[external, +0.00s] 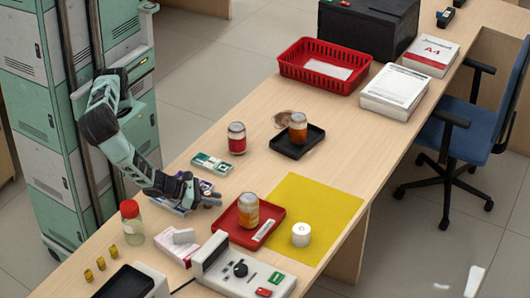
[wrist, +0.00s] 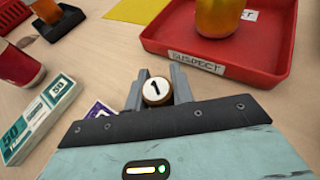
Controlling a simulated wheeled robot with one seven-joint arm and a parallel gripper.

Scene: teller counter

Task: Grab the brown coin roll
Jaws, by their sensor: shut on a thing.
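The brown coin roll (wrist: 156,91) shows in the wrist view as a round white end marked "1" with a brown rim. My gripper (wrist: 157,84) is shut on it, with one grey finger on each side. In the external view my gripper (external: 211,200) is low over the counter, left of the red suspect tray (external: 222,240). The coin roll is not clearly visible there. I cannot tell whether it touches the counter.
The suspect tray, holding an orange jar (external: 248,210), also shows in the wrist view (wrist: 284,78). Banknote bundles (external: 211,164) lie near my arm. A bottle with a red cap (external: 132,223) and several yellow rolls (external: 100,264) stand at left. The yellow mat (external: 325,205) is mostly clear.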

